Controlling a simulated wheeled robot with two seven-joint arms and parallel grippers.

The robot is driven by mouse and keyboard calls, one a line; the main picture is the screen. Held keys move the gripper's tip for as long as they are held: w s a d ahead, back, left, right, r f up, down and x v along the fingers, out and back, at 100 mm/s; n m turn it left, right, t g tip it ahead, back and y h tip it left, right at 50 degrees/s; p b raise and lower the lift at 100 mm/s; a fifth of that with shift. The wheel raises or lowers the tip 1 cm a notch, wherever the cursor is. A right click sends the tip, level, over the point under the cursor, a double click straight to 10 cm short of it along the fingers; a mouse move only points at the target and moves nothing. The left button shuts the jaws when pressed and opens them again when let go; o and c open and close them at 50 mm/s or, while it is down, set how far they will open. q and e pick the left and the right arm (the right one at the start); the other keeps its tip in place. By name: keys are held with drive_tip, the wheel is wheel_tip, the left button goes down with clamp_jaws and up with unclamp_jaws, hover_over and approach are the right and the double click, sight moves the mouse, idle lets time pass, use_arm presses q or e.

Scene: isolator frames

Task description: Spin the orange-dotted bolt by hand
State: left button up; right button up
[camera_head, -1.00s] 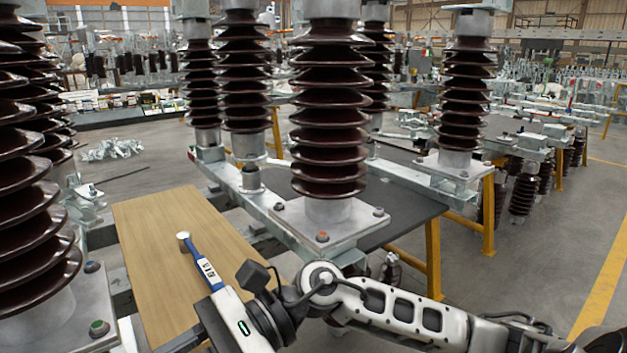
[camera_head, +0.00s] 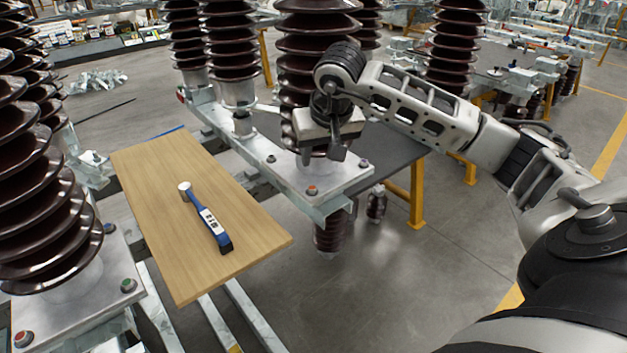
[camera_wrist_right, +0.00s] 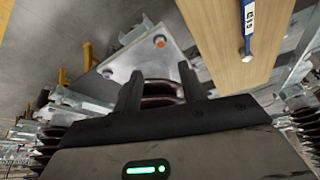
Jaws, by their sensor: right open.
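The orange-dotted bolt (camera_head: 312,190) stands at the front corner of the metal base plate (camera_head: 335,186) under the middle brown insulator. It also shows in the right wrist view (camera_wrist_right: 160,41), beyond my fingers and a little above the gap between them. My right gripper (camera_head: 322,154) is in front of that insulator, above the plate, with its fingers pointing down. In the wrist view its two fingers (camera_wrist_right: 159,82) are apart with nothing between them, and they do not touch the bolt. My left gripper is out of view.
A blue torque wrench (camera_head: 208,215) lies on a wooden board (camera_head: 165,248) to the left. A purple-dotted bolt (camera_head: 364,163) and a grey bolt (camera_head: 270,158) sit on the same plate. Tall ribbed insulators stand close behind and at the left.

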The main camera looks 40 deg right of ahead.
sight(312, 188)
drive_tip(key=x, duration=1.1)
drive_tip(key=shift+a+f+p, duration=0.1)
drive_tip(key=shift+p, duration=0.3)
clamp_jaws()
